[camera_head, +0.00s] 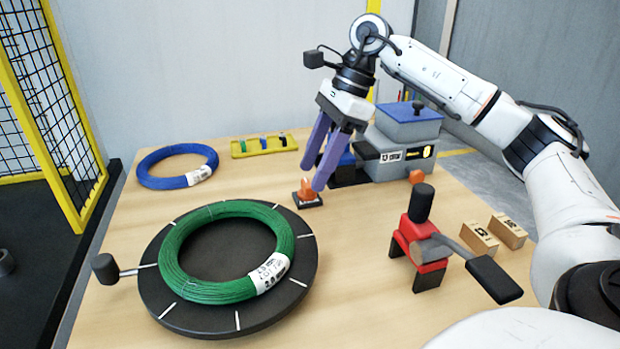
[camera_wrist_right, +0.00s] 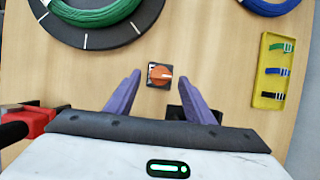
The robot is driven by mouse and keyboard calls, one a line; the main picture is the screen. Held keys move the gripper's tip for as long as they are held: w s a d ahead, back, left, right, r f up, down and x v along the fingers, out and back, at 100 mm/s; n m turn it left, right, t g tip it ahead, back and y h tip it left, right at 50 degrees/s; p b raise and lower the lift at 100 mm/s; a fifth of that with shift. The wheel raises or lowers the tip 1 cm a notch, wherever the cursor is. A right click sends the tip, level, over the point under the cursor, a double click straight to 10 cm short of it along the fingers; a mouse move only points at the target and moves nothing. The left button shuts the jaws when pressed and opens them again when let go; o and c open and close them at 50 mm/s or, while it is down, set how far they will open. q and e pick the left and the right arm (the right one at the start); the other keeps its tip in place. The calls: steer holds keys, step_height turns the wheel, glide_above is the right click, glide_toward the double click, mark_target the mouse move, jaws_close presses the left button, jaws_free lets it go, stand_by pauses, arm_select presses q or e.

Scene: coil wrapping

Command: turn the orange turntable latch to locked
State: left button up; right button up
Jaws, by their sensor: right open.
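The orange turntable latch (camera_head: 306,190) sits on a small black square base on the table, just beyond the back right rim of the black turntable (camera_head: 160,300). In the right wrist view the latch knob (camera_wrist_right: 159,75) is centred ahead of the fingers, with a pale mark on it pointing right. My right gripper (camera_head: 318,168) has purple fingers and is open and empty. Its fingertips are above and beside the latch, and I see no contact. In the right wrist view the gripper (camera_wrist_right: 162,85) has its fingers wide apart, one on each side of the latch. My left gripper is not in view.
A green coil (camera_head: 172,255) with a white label lies on the turntable. A blue coil (camera_head: 155,183) and a yellow tray (camera_head: 263,152) lie behind. A red and black tool (camera_head: 423,245) and two wooden blocks (camera_head: 480,238) stand right. A grey-blue machine (camera_head: 408,135) is behind the gripper.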

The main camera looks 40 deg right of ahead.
steer(key=shift+x, duration=1.2)
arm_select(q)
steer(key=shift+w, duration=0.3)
arm_select(e)
steer(key=shift+w, duration=0.1)
steer(key=c, duration=1)
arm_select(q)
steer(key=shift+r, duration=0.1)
arm_select(e)
steer(key=shift+c, duration=0.2)
